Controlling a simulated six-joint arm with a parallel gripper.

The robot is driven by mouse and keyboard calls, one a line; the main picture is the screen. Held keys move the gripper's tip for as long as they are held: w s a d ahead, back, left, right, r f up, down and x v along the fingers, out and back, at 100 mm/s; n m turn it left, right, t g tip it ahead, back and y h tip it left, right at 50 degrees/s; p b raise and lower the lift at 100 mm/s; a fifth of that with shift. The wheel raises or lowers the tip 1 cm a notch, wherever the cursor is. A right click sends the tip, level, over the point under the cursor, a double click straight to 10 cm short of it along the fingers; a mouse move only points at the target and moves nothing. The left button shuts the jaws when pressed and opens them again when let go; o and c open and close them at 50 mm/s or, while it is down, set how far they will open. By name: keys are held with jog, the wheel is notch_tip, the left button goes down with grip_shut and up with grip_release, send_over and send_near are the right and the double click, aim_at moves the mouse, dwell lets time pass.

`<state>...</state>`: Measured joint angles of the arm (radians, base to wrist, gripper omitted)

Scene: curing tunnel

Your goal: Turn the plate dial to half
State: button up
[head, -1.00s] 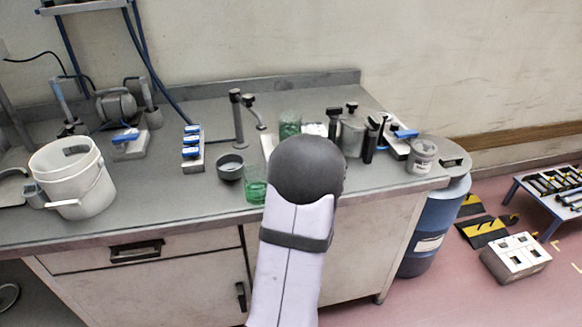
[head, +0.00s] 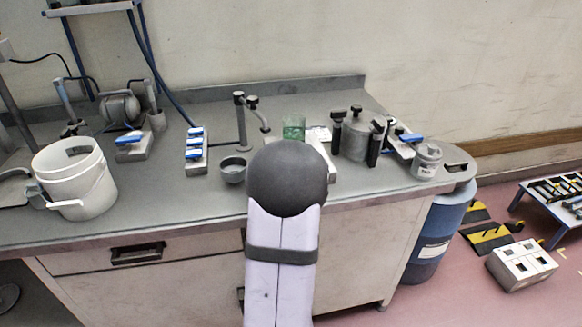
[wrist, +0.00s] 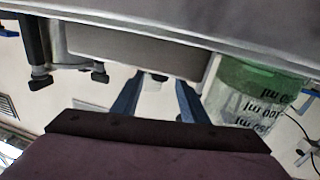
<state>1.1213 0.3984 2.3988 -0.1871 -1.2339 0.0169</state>
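In the head view a pale plate unit (head: 326,165) on the bench is mostly hidden behind my arm, and its dial cannot be seen there. In the wrist view my gripper (wrist: 156,82) has its two blue fingers apart. A small pale and dark piece (wrist: 153,76) shows between or beyond the fingertips, below a grey panel (wrist: 140,50). I cannot tell for certain whether this piece is the dial, or whether the fingers touch it. My fingers are hidden behind my arm in the head view.
A green-tinted beaker (head: 293,128) stands behind my arm, and a marked beaker (wrist: 245,92) fills the wrist view's right side. A grey stand (head: 241,120) and small bowl (head: 232,170) are left, a lidded pot (head: 355,137) right. A white bucket (head: 75,180) stands far left.

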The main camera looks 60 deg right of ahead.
dwell(0.3)
jog(key=shift+s+a+f, duration=0.1)
jog(key=shift+s+a, duration=0.25)
jog(key=shift+a, duration=0.05)
jog(key=shift+v, duration=0.85)
jog(key=a+p, duration=0.1)
jog(key=p, duration=0.1)
jog(key=s+a+p, duration=0.1)
jog(key=p, duration=0.2)
jog(key=shift+s+r, duration=0.15)
jog(key=shift+r, duration=0.2)
jog(key=shift+s+p, duration=0.1)
jog(key=shift+p, duration=1.05)
jog(key=shift+a+p, duration=0.1)
jog(key=shift+p, duration=0.5)
jog(key=shift+s+a+p, duration=0.2)
jog(key=shift+a+p, duration=0.05)
jog(key=shift+p, duration=0.7)
jog(key=shift+s+a+f+p, duration=0.3)
jog(key=shift+a+p, duration=0.2)
jog(key=shift+p, duration=0.75)
